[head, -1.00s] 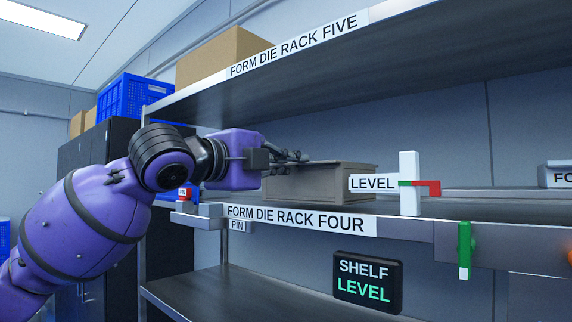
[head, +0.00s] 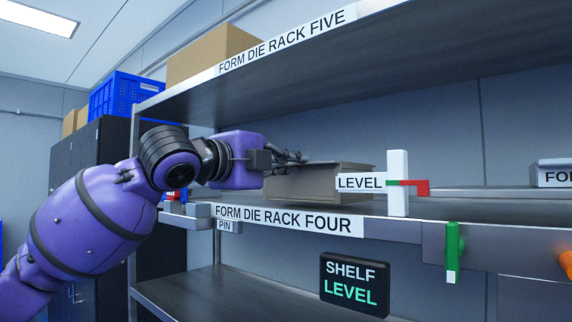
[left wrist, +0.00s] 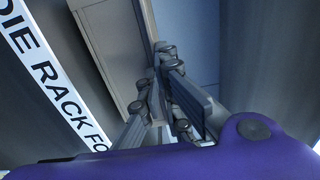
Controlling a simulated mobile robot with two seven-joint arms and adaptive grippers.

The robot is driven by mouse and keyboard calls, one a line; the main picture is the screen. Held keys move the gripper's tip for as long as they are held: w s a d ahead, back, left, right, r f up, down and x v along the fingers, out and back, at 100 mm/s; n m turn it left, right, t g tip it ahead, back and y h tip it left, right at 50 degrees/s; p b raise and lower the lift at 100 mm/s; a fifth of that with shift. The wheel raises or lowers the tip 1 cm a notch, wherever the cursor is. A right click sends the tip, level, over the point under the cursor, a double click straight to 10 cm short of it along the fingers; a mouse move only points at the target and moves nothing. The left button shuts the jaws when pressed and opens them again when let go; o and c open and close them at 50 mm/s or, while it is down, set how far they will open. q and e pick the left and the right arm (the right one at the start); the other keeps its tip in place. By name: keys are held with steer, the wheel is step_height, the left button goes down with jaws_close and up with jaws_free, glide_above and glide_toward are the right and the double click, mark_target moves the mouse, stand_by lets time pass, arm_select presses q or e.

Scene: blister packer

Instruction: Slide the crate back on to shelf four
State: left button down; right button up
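The crate (head: 310,184) is a grey-brown box lying on shelf four, above the label "FORM DIE RACK FOUR" (head: 285,219). Its right end is partly hidden behind the white "LEVEL" sign (head: 360,182). My left gripper (head: 298,158) reaches in from the left, its dark fingers at the crate's upper left edge. In the left wrist view, the fingers (left wrist: 158,72) are close together beside the crate's edge (left wrist: 112,45). I cannot tell whether they clasp its wall or only touch it. My right gripper is not in view.
Shelf five (head: 400,62) hangs above, and a lower shelf (head: 230,295) lies below. The white post with a red and green pointer (head: 398,200) stands at the shelf's front edge. A green handle (head: 452,245) hangs to its right. A grey box (head: 553,173) is at far right.

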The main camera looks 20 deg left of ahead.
arm_select(q)
steer(key=shift+s+r, duration=0.1)
steer(key=shift+s, duration=0.1)
steer(key=shift+f, duration=0.65)
stand_by(0.6)
steer(key=c, duration=1.9)
jaws_free()
steer(key=shift+o, duration=0.2)
steer(key=v, duration=1.2)
